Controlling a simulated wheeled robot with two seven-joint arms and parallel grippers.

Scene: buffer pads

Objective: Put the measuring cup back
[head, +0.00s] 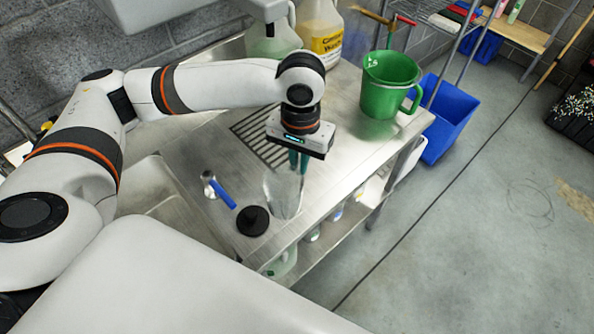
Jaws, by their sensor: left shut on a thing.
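The measuring cup (282,196) is a clear, see-through vessel near the front edge of the steel counter. My left gripper (298,162) points down from above and is shut on the upper part of the cup. The cup looks roughly upright. Its outline is faint, so I cannot tell whether its base touches the counter. My right gripper is not in view.
A blue-handled tool (222,193) and a black round object (252,221) lie left of the cup. A drain grate (256,135) is behind it. A green pitcher (388,84) stands right, jugs (320,32) at the back. Counter between cup and pitcher is clear.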

